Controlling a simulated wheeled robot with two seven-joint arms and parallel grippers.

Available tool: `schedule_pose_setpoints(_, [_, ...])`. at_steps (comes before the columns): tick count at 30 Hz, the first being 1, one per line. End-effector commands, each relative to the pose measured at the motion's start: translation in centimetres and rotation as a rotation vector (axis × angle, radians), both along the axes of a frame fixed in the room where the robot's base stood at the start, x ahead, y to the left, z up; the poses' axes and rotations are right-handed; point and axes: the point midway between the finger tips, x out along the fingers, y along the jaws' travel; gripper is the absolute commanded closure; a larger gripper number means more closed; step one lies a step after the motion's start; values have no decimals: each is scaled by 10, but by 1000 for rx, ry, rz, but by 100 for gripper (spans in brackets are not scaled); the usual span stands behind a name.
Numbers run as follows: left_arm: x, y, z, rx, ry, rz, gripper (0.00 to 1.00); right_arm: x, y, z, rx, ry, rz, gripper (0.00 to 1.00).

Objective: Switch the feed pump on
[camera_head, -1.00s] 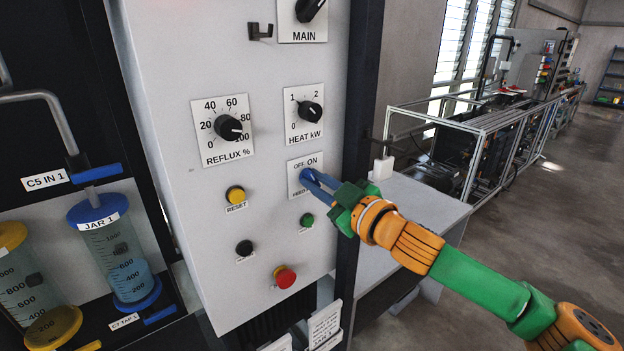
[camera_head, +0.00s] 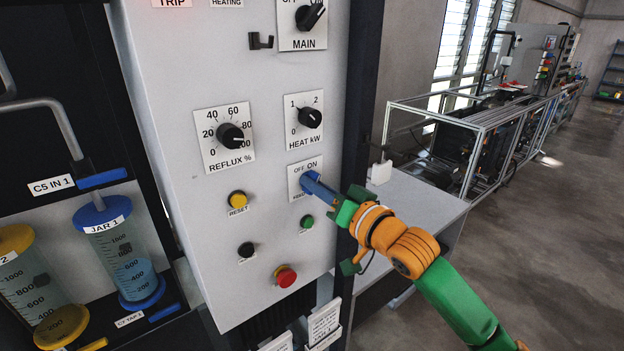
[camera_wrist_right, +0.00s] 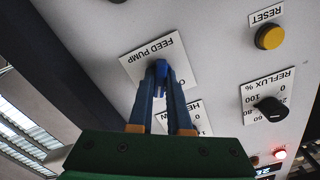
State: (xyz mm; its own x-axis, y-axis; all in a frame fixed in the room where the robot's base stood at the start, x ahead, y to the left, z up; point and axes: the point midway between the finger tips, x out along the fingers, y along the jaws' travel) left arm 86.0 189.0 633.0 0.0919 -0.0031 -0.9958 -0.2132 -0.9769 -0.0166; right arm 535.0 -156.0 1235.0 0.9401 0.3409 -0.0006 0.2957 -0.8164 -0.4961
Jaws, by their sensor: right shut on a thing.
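The feed pump switch plate (camera_head: 295,170), marked OFF and ON, is on the grey panel in the head view, below the HEAT kW dial. In the right wrist view its white plate (camera_wrist_right: 135,67) reads FEED PUMP upside down. My right gripper (camera_head: 308,180) has its blue fingertips at this plate, shut on the switch knob. The right wrist view shows the fingers (camera_wrist_right: 160,72) meeting over the knob, which they mostly hide, so I cannot tell which way it points. My left gripper is not in view.
Close by are the HEAT kW dial (camera_head: 310,118), the REFLUX dial (camera_head: 230,135), the yellow RESET button (camera_head: 237,199), a green button (camera_head: 307,221), a black button (camera_head: 245,249) and a red stop button (camera_head: 285,276). A dark post (camera_head: 362,100) edges the panel.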

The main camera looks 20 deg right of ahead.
Motion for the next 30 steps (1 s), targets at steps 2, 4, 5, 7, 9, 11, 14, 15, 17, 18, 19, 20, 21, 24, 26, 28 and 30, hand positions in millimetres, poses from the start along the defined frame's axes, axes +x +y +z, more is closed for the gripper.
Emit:
schedule_pose_setpoints(2, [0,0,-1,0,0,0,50,0,0,0,-3,-1,0,70])
schedule_pose_setpoints(4, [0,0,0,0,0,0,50,0,0,0,-3,-2,0,51])
schedule_pose_setpoints(5, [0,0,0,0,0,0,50,0,0,0,-3,-2,0,49])
schedule_pose_setpoints(7, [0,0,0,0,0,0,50,0,0,0,-4,-3,0,49])
schedule_pose_setpoints(9, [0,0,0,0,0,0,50,0,0,0,-4,-3,0,49])
schedule_pose_setpoints(11, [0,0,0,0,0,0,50,0,0,0,-5,-3,0,49])
schedule_pose_setpoints(14, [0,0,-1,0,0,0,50,-3,-1,0,-6,-2,0,49])
schedule_pose_setpoints(15, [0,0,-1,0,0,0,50,-8,-4,0,-6,-3,-1,49])
schedule_pose_setpoints(17, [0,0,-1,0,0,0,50,-17,-7,-1,-9,-3,-1,49])
schedule_pose_setpoints(18, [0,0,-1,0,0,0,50,-24,-9,-1,-10,-3,1,49])
schedule_pose_setpoints(19, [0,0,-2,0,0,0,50,-29,-11,-1,-8,-3,0,49])
schedule_pose_setpoints(20, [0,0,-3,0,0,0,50,-33,-13,-2,-7,-2,-1,49])
schedule_pose_setpoints(21, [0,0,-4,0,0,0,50,-40,-15,-2,-9,-1,-1,49])
schedule_pose_setpoints(24, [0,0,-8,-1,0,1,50,-55,-21,-3,-8,-2,-1,49])
schedule_pose_setpoints(26, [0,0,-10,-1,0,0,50,-61,-23,-2,-8,-3,-1,49])
schedule_pose_setpoints(28, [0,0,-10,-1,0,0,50,-65,-24,-1,-7,-2,0,49])
schedule_pose_setpoints(30, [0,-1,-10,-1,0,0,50,-66,-24,0,-6,-3,0,49])
